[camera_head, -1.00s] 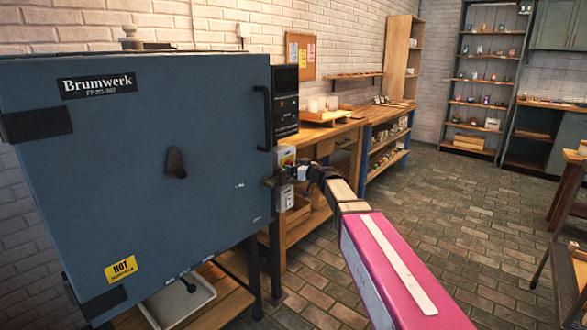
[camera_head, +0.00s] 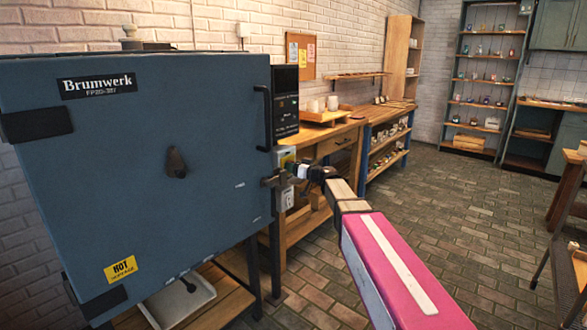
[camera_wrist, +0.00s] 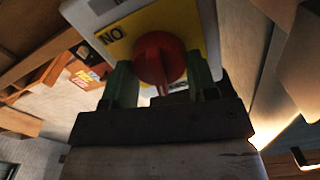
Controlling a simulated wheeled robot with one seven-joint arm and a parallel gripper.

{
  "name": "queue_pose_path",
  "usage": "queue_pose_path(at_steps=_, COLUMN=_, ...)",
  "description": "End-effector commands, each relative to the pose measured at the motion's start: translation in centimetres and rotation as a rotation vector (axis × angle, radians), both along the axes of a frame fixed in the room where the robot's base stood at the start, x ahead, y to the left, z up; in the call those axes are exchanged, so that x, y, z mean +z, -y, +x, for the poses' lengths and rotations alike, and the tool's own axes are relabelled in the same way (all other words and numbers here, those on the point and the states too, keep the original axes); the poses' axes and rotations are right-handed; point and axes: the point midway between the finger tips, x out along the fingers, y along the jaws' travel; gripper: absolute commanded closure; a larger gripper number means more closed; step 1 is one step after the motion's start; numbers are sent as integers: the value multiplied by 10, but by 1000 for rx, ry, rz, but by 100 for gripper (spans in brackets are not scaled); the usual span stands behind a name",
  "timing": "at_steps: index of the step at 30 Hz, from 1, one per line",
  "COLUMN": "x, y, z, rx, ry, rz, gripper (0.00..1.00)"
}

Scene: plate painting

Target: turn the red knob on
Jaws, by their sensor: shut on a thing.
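The red knob (camera_wrist: 158,58) sits on a yellow plate (camera_wrist: 187,20) on a pale switch box in the wrist view. Letters that read "NO" are on the plate, left of the knob. My gripper (camera_wrist: 163,78) has its two green fingers on either side of the knob and is shut on it. In the head view my gripper (camera_head: 299,171) is at the yellow plate (camera_head: 286,156) beside the kiln's right edge. The knob itself is too small or hidden to make out there.
The large blue-grey kiln (camera_head: 130,190) with a black handle (camera_head: 264,118) fills the left side, close to my gripper. A wooden workbench (camera_head: 310,138) stands behind the switch. The brick floor (camera_head: 440,220) to the right is clear.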

Motion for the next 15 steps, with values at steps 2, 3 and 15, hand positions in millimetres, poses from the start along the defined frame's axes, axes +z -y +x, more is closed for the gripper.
queue_pose_path(at_steps=2, x=0, y=0, z=0, rx=0, ry=-54, rz=42, gripper=70)
queue_pose_path(at_steps=3, x=0, y=0, z=0, rx=0, ry=-83, rz=65, gripper=70)
queue_pose_path(at_steps=15, x=-1, y=2, z=2, rx=0, ry=-384, rz=298, gripper=70)
